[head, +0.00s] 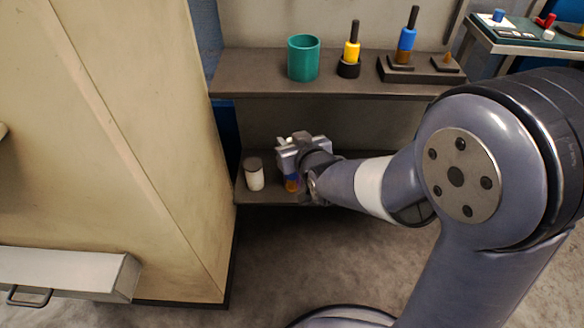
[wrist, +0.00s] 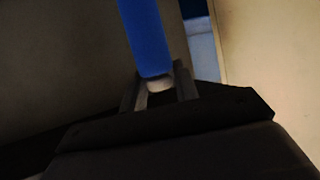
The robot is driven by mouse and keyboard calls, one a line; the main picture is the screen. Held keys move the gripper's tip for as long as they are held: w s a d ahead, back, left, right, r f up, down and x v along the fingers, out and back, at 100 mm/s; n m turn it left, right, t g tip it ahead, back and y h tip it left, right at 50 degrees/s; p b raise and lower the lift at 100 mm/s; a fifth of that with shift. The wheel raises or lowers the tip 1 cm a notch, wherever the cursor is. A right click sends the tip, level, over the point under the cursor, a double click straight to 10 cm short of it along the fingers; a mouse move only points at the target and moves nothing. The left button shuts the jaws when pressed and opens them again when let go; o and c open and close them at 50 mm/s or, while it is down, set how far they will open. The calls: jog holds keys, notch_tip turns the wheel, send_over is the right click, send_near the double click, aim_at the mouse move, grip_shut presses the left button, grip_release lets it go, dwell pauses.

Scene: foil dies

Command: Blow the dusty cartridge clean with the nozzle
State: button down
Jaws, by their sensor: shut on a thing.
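My gripper (head: 290,160) is at the lower shelf in the head view, shut on a blue piece. In the wrist view, the blue piece (wrist: 146,40) rises from between the two fingers (wrist: 160,95), with a pale end low between them. In the head view, a small blue and orange-brown part (head: 291,183) shows just below the gripper; the rest is hidden behind it. I cannot tell whether it touches the shelf. I cannot tell for certain which thing is the nozzle or the dusty cartridge.
A white jar with a dark lid (head: 254,174) stands close left of my gripper on the lower shelf (head: 262,196). The upper shelf (head: 250,75) above holds a green cup (head: 303,58), a yellow tool (head: 351,52) and a blue tool (head: 406,42). A beige cabinet (head: 130,130) is at left.

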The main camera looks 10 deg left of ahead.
jog(key=s, duration=0.2)
jog(key=s+d+b, duration=0.1)
jog(key=s, duration=0.2)
jog(key=shift+s+d, duration=0.15)
jog(key=shift+s, duration=0.1)
dwell(0.4)
